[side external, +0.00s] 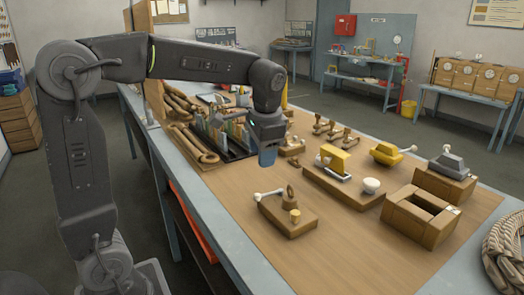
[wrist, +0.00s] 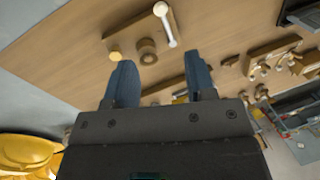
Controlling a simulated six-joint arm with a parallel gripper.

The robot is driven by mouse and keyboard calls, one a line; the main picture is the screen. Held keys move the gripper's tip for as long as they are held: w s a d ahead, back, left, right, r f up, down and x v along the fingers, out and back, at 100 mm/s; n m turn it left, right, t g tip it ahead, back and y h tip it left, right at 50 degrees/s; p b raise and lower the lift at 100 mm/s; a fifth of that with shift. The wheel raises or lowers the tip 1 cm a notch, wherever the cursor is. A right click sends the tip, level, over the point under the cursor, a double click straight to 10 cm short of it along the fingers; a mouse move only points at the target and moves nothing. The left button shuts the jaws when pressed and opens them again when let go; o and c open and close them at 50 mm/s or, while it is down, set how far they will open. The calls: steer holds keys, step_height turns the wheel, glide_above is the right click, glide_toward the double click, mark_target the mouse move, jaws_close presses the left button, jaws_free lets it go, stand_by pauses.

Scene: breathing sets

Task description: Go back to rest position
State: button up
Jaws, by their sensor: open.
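My gripper (wrist: 160,85) is open in the wrist view, with two blue fingers apart and nothing between them. The same block (wrist: 137,20) shows beyond the fingertips at the top of the wrist view.
A board with a yellow part (side external: 335,160) and white knob, a yellow device (side external: 393,153), a grey device (side external: 450,165) and an open wooden box (side external: 420,215) stand to the right. A rack of upright pieces (side external: 225,138) stands close on the left. Coiled rope (side external: 505,250) lies far right.

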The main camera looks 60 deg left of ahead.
steer(key=s+d+f+n+t+h, duration=0.1)
steer(key=s+d, duration=0.3)
steer(key=s, duration=0.4)
steer(key=s+d+f+n+t+h, duration=0.1)
steer(key=s+d+t, duration=0.3)
steer(key=s, duration=0.3)
steer(key=shift+s+d+f, duration=0.2)
steer(key=shift+s+f, duration=0.15)
steer(key=shift+f, duration=0.05)
